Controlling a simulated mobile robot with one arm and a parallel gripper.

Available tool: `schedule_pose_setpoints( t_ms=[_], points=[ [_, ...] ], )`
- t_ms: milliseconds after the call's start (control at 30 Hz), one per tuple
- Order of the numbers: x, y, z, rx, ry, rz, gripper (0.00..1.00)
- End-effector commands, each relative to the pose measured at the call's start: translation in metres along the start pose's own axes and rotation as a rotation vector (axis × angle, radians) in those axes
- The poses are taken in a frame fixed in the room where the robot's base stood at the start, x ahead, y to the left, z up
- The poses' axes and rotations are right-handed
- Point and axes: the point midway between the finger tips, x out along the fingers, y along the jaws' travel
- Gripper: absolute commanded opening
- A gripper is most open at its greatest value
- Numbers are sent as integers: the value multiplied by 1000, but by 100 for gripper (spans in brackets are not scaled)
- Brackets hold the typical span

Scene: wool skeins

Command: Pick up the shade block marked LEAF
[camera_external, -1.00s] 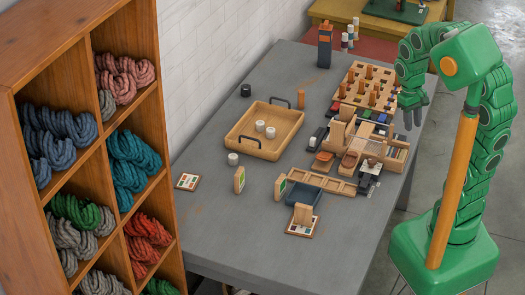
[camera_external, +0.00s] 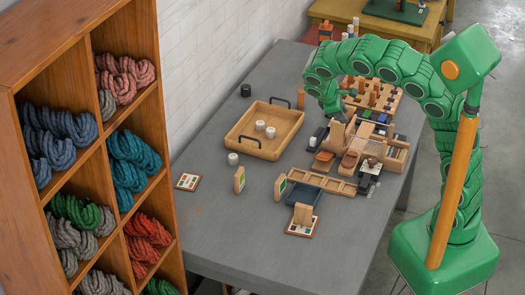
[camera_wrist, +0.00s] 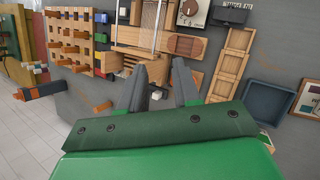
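No marking LEAF is readable in either view, so I cannot tell which block carries it. Several small coloured blocks (camera_external: 381,118) lie in a row behind the wooden loom-like frame (camera_external: 370,145), partly hidden by my arm. My gripper (camera_external: 338,112) hangs over the table at the left end of that row, apart from the table as far as I can see. The wooden frame (camera_wrist: 130,62) shows beyond the left finger.
A wooden tray (camera_external: 243,150) with dark handles holds white cups. A pegged board (camera_external: 385,98) stands behind the frame. A long divided wooden tray (camera_external: 320,181), a blue-grey tray (camera_external: 303,193) and upright wooden cards (camera_external: 239,180) lie in front.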

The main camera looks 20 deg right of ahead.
Motion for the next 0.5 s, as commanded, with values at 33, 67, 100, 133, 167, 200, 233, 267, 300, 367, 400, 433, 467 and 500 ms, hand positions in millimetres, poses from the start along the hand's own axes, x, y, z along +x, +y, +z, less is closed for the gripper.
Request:
schedule_pose_setpoints(
  t_ms=[33, 67, 100, 133, 167, 200, 233, 267, 300, 367, 400, 433, 467, 500],
  points=[
    [-5, -5, -19, -52, 1, 33, 32],
    [-7, -8, -28, -83, -1, 50, 32],
    [-9, -13, -42, -123, -2, 71, 32],
    [-11, -16, -52, -153, -3, 87, 32],
    [-13, -20, -61, -183, -3, 104, 32],
    [-18, -26, -75, -223, -1, 130, 32],
    [-20, -30, -85, -254, -1, 148, 32],
    [-22, -36, -95, -285, -1, 164, 32],
    [-25, -44, -109, -326, -1, 186, 32],
    [-30, -56, -128, -387, -1, 220, 32],
    [-34, -65, -141, -429, -1, 244, 32],
    [-36, -73, -151, -461, 0, 261, 32],
    [-38, -81, -161, -493, 2, 278, 32],
    [-42, -92, -174, -534, 3, 300, 32]
  ],
)
